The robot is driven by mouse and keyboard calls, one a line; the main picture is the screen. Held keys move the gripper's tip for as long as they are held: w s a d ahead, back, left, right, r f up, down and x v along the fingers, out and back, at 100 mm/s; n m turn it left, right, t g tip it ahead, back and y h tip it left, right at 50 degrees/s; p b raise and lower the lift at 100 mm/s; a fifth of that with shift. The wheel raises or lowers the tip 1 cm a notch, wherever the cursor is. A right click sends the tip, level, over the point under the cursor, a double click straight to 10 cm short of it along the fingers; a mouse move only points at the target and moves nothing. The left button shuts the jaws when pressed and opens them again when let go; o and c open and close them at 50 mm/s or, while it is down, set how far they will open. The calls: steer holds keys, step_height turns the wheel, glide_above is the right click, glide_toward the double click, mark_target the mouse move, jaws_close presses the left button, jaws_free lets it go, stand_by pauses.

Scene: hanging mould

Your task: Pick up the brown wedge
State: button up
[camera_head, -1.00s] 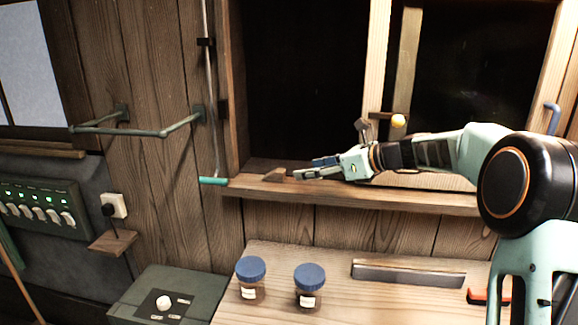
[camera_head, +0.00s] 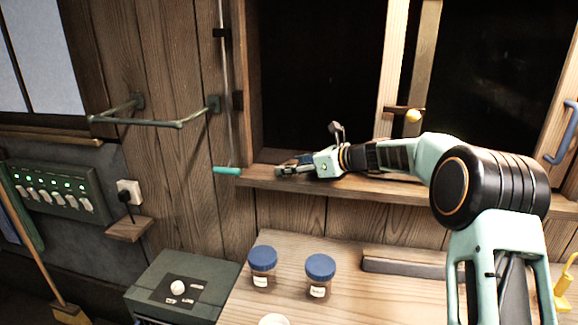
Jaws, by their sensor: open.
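My gripper (camera_head: 282,171) is at the left part of the wooden window sill, low over it, with its fingers pointing left. Its jaws are open. A brown wedge lay on the sill just left of the fingertips a second ago. Now the fingers cover that spot, and I cannot make out the wedge clearly against the brown wood. I cannot tell whether the fingers touch it.
The window sill (camera_head: 385,190) runs along under the dark window. Two blue-lidded jars (camera_head: 262,262) (camera_head: 319,274) stand on the workbench (camera_head: 240,301) below. A yellow knob (camera_head: 413,116) is on the window frame.

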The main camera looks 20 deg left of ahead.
steer(key=shift+d, duration=0.1)
steer(key=c, duration=1.3)
steer(key=shift+r, duration=0.1)
steer(key=shift+c, duration=0.2)
